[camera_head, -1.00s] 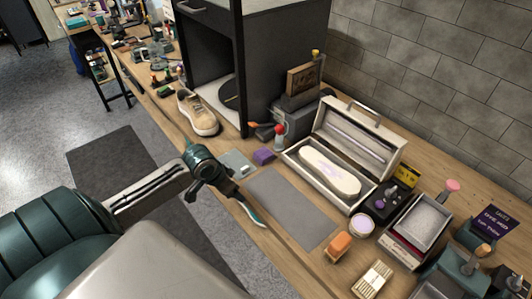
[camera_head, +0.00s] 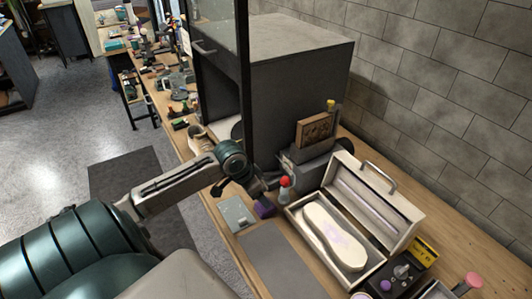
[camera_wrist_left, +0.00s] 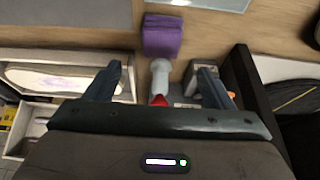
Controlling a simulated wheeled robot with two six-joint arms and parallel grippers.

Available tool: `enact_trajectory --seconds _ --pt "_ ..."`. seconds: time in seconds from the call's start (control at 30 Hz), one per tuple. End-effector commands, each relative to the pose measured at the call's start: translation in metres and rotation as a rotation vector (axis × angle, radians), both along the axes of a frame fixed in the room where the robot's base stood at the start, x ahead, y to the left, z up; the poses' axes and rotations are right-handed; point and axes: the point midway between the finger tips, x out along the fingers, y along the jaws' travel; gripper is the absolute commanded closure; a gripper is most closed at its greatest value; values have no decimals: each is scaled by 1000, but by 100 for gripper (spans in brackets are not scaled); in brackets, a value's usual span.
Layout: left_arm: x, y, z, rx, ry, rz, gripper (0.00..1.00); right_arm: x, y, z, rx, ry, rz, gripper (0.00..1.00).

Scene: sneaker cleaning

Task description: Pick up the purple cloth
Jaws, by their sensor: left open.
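The purple cloth (camera_head: 265,208) is a small folded block on the wooden bench, beside a grey-blue flat item (camera_head: 237,213). In the left wrist view the cloth (camera_wrist_left: 162,36) lies at top centre, beyond the fingers and apart from them. My left gripper (camera_head: 262,190) hangs close to the cloth in the head view, its fingers partly hidden by the wrist. In the left wrist view the gripper (camera_wrist_left: 158,78) is open, fingers wide apart, with nothing held. A white bottle with a red part (camera_wrist_left: 160,78) shows between the fingers, below them. My right gripper is not in view.
The red-topped bottle (camera_head: 285,188) stands right of the gripper. An open case (camera_head: 385,205) with a pale sole-shaped piece is to the right. A dark cabinet (camera_head: 300,90) rises behind. A grey mat (camera_head: 285,258) is clear in front.

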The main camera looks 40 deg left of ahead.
Motion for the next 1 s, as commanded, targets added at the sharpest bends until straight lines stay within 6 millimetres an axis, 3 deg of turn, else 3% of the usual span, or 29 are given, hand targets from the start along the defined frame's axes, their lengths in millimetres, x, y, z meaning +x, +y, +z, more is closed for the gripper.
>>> enact_trajectory --seconds 0.17,0.5,0.8,1.0 --pt "8 -2 -18 -3 0 2 24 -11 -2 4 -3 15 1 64" --pt "15 -4 -37 -4 1 3 24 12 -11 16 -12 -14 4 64" --pt "26 -6 -72 -2 0 1 24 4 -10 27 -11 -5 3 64" --pt "27 -6 -75 2 0 -1 24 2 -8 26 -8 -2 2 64"
